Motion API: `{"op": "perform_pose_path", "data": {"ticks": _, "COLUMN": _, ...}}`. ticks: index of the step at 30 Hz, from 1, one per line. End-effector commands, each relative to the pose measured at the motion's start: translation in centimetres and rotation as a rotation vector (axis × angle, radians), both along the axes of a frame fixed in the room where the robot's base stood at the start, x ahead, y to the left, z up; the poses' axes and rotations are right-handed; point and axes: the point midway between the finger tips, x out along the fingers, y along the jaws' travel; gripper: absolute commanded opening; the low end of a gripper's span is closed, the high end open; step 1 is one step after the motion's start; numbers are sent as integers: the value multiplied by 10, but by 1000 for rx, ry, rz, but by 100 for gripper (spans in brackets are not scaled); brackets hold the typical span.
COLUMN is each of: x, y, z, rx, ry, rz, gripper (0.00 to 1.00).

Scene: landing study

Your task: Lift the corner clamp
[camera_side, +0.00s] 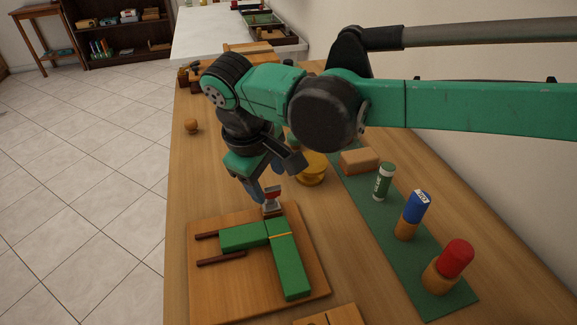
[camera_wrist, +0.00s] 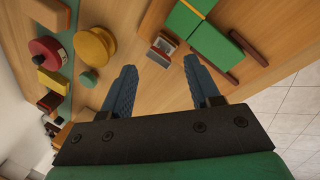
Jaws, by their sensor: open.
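The corner clamp (camera_side: 271,199) looks like a small red and grey piece at the far edge of a wooden board (camera_side: 210,292), by the end of two green bars (camera_side: 290,268) that meet at a corner. It also shows in the wrist view (camera_wrist: 162,47), just beyond and between my fingertips. My gripper (camera_side: 263,184) is above and close beside the clamp in the side view. In the wrist view my gripper (camera_wrist: 161,65) has its two blue fingers well apart, with nothing held between them. Whether a finger touches the clamp cannot be told.
Dark strips (camera_side: 221,258) lie on the board by the bars. To the right, a green mat (camera_side: 457,299) carries a wooden block (camera_side: 359,160), a green tube (camera_side: 383,183), and blue-topped (camera_side: 417,207) and red-topped (camera_side: 457,257) pieces. A yellow round thing (camera_side: 312,170) stands behind the clamp.

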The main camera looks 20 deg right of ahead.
Motion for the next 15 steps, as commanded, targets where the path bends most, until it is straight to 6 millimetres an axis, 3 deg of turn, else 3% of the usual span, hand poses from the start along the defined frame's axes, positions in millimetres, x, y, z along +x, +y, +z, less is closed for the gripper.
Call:
{"op": "perform_pose_path", "data": {"ticks": 6, "x": 6, "y": -6, "z": -28, "rx": 4, "ry": -1, "rz": 0, "gripper": 56}}
{"op": "perform_pose_path", "data": {"ticks": 15, "x": 7, "y": -8, "z": -36, "rx": 4, "ry": -1, "rz": 1, "gripper": 56}}
